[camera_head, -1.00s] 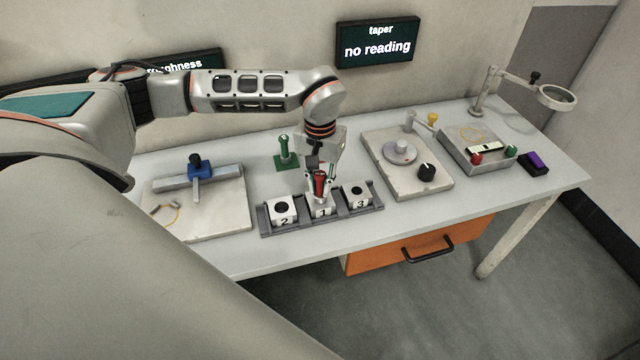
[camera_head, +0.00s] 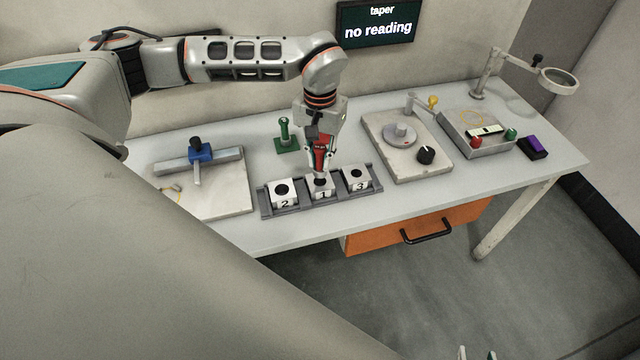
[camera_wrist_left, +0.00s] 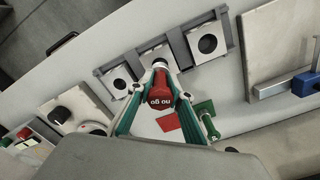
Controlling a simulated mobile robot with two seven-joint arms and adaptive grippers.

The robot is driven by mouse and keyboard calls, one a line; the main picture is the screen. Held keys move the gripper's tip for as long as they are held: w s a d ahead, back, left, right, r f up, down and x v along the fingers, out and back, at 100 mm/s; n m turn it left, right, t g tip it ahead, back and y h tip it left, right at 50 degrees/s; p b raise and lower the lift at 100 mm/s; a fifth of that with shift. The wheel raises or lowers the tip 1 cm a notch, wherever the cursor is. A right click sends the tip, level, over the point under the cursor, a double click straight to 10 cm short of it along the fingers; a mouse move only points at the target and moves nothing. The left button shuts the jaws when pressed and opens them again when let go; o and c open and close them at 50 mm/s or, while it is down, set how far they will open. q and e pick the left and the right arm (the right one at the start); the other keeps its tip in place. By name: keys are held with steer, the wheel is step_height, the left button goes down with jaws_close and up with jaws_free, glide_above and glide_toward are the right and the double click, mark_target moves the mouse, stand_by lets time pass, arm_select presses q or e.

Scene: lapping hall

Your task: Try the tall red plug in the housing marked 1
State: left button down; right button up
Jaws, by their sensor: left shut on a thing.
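The tall red plug (camera_head: 320,158) is upright in my left gripper (camera_head: 320,166), which is shut on it. In the left wrist view the red plug (camera_wrist_left: 160,86) is marked "no go", between the fingers of the left gripper (camera_wrist_left: 159,80). Its grey lower end is at the top of the housing marked 1 (camera_head: 322,193), the middle one in the grey rack (camera_head: 377,182). The plug hides the bore, so I cannot tell if the tip is inside. My right gripper (camera_head: 477,354) shows only two separated fingertips at the bottom edge.
Housings 2 (camera_head: 284,201) and 3 (camera_head: 357,182) flank housing 1. A green plug (camera_head: 285,133) stands behind the rack. The taper display (camera_head: 377,25) reads "no reading".

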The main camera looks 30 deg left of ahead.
mark_target(320, 147)
arm_select(q)
steer(key=shift+r, duration=1.95)
